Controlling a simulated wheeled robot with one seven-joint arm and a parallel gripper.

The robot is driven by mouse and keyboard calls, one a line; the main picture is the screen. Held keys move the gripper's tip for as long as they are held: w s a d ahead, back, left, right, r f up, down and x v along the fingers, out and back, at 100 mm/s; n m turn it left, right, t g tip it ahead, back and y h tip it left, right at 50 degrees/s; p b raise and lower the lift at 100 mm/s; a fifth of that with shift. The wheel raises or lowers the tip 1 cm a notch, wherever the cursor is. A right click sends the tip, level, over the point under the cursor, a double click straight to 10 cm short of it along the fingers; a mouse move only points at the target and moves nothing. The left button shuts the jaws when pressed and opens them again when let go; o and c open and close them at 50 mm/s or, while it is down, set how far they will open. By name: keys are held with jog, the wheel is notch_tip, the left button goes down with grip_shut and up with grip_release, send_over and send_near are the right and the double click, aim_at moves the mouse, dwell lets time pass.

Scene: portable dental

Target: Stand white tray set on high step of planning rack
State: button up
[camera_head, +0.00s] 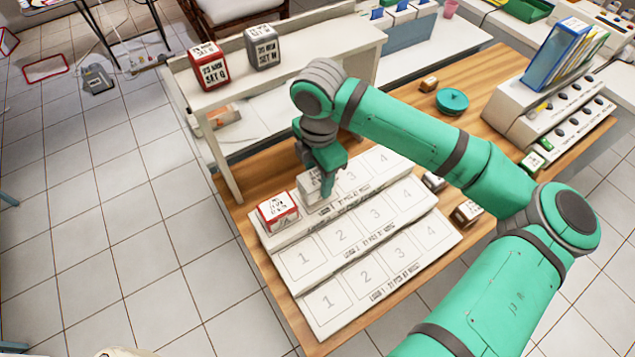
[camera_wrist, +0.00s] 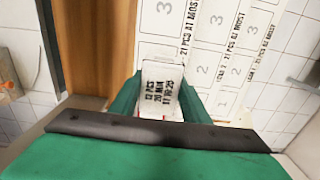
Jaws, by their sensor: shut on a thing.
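My gripper (camera_head: 322,180) is shut on a white tray set (camera_head: 311,194), a small white block with black print on top. In the wrist view the white tray set (camera_wrist: 161,88) sits upright between my green fingers. The white planning rack (camera_head: 365,262) has three steps with numbered spaces. The set is at space 2 of the high, rearmost step; I cannot tell whether its base touches the step. A red-edged white set (camera_head: 278,212) stands at space 1, just left of it. Spaces 3 and 4 of the high step look empty, partly behind my arm.
A raised white shelf (camera_head: 310,42) behind holds a red set (camera_head: 209,66) and a grey set (camera_head: 262,47). The two lower steps are bare.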

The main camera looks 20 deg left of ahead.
aim_at(318, 185)
jog(key=shift+w+a+f, duration=0.1)
jog(key=shift+w+f, duration=0.05)
jog(key=shift+f, duration=0.8)
jog(key=shift+w+a+f, duration=0.1)
jog(key=shift+w+f, duration=0.05)
jog(key=shift+f, duration=0.75)
jog(key=shift+f, duration=0.2)
jog(key=o, duration=1.2)
notch_tip(318, 185, up, 12)
jog(key=shift+w+r, duration=0.1)
jog(key=shift+a+r, duration=0.1)
jog(key=shift+a, duration=0.1)
jog(key=shift+d, duration=0.25)
